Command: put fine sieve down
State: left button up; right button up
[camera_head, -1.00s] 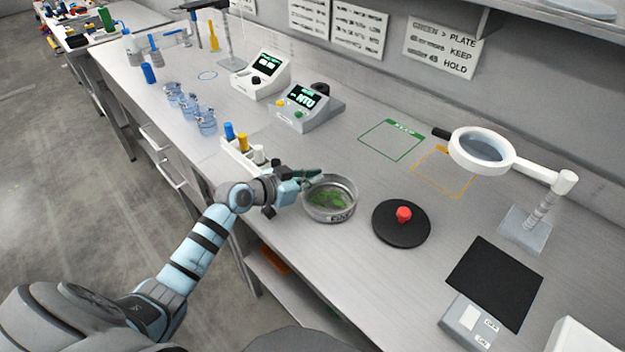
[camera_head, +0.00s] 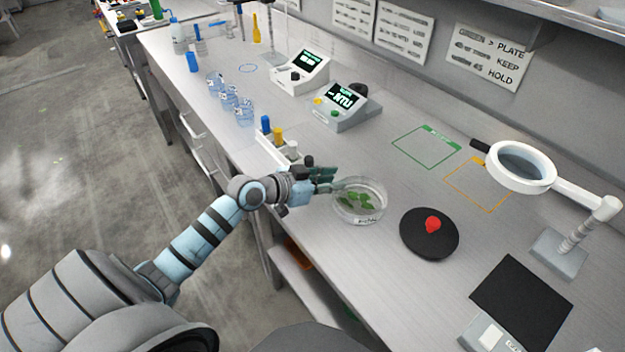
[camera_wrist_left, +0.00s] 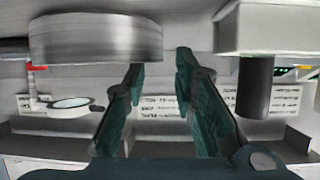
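The fine sieve appears to be the round, shallow vessel (camera_head: 373,217) with green leaves inside, resting on the bench in the head view. Its brushed grey side wall (camera_wrist_left: 85,38) fills the upper left of the upside-down left wrist view. My left gripper (camera_head: 334,180) is just left of its rim in the head view. In the left wrist view the gripper's green fingers (camera_wrist_left: 160,68) are spread with an empty gap between them. One fingertip overlaps the sieve's edge in that picture; I cannot tell whether they touch. My right gripper is out of view.
A white rack (camera_head: 272,150) with coloured-cap vials stands close behind my left gripper. A black disc (camera_head: 418,243) with a red knob is right of the sieve. Green (camera_head: 426,147) and orange (camera_head: 476,187) marked outlines are empty. A magnifier (camera_head: 520,165) stands at the right.

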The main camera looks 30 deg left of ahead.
pick_arm(q)
jog(key=p+v, duration=0.1)
jog(key=v, duration=0.6)
jog(key=shift+s+r, duration=0.1)
jog(key=shift+s, duration=0.2)
jog(key=shift+a, duration=0.15)
